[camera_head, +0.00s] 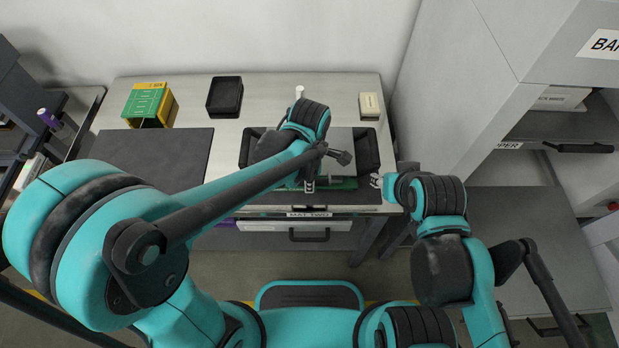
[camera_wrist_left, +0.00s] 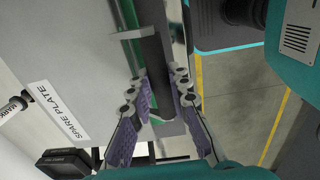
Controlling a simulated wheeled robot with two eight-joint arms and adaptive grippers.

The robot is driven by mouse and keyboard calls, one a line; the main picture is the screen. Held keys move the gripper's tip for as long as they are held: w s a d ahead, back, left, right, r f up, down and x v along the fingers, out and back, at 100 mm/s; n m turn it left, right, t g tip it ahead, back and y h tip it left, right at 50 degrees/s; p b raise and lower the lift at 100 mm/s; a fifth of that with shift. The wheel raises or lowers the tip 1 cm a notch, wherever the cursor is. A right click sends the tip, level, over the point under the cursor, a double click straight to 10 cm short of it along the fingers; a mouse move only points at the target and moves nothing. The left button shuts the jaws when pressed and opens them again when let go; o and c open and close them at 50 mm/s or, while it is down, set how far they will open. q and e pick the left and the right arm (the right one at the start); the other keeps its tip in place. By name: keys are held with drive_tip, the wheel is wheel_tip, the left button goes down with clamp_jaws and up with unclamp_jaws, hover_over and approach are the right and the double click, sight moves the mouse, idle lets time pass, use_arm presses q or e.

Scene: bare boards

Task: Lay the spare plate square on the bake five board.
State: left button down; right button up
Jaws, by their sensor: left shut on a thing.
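My left gripper (camera_head: 309,186) is over the front of the table, partly hidden by its own arm. In the left wrist view the left gripper (camera_wrist_left: 167,98) is shut on a dark, narrow piece (camera_wrist_left: 155,72); I take it for the spare plate seen edge-on, but cannot be sure. A green strip (camera_head: 338,184) lies near the table's front edge, beside the fingers. It also shows in the left wrist view (camera_wrist_left: 136,45). I cannot read a name on it, so I cannot tell whether it is the bake five board.
Black bins (camera_head: 367,152) flank the work spot. A SPARE PLATE label (camera_wrist_left: 58,111) is on the pale table surface. A dark mat (camera_head: 160,155), a green and yellow box (camera_head: 150,104) and a black tray (camera_head: 225,97) occupy the left. A cabinet (camera_head: 540,45) stands right.

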use_arm(q)
drive_tip(key=shift+f, duration=0.45)
drive_tip(key=shift+f+b, duration=0.45)
drive_tip(key=shift+b, duration=0.05)
drive_tip(key=c, duration=1.3)
unclamp_jaws()
drive_tip(key=shift+c, duration=0.2)
wheel_tip(320, 180, up, 12)
drive_tip(key=shift+s+r, duration=0.1)
wheel_tip(320, 180, up, 12)
drive_tip(key=shift+s, duration=0.1)
